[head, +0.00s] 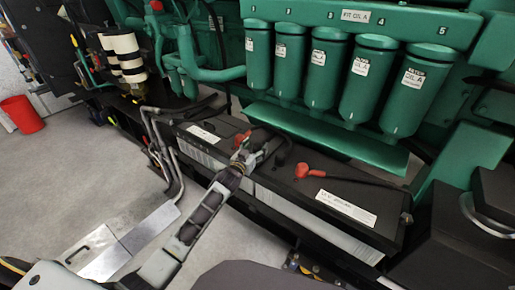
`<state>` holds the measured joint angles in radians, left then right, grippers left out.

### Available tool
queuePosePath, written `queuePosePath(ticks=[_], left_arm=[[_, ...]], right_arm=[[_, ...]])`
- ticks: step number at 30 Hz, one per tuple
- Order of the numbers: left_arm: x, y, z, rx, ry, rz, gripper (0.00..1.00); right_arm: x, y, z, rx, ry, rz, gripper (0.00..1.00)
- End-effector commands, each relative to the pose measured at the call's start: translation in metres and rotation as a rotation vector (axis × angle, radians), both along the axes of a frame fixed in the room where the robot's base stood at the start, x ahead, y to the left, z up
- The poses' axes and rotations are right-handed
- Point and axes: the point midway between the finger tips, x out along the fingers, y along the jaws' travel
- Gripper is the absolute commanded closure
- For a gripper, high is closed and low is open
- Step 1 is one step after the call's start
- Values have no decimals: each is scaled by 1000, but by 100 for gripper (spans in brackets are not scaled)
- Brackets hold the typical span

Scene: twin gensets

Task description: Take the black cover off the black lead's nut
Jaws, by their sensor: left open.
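My left gripper (246,157) reaches in from the lower left over the batteries. Its jaws are open, near the inner ends of the two batteries. A black lead (284,146) runs just right of the jaws. The black cover and the nut cannot be told apart from the dark parts around the fingers. A red cover (303,172) sits on the right battery (375,205), with a dark lead running right from it. Another red cover (241,139) shows just behind the jaws, by the left battery (205,147). My right gripper is out of view.
Several green oil filters (316,75) hang above the batteries, over a green ledge (325,140). Pipes (160,140) run down at the left. A red bin (22,115) stands far left. The grey floor (100,185) is mostly clear.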

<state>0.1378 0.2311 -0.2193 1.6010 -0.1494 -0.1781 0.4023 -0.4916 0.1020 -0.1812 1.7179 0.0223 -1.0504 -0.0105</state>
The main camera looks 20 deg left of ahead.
Motion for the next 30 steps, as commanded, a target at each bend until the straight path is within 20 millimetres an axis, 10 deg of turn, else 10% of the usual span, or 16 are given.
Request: queuePosePath(ticks=[11, 20, 30], left_arm=[[0, 0, 0, -1, 0, 0, 34], [0, 0, 0, -1, 0, 0, 73], [0, 0, 1, 0, 0, 0, 75]], right_arm=[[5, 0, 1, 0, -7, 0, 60], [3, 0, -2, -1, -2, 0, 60], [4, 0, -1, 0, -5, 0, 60]])
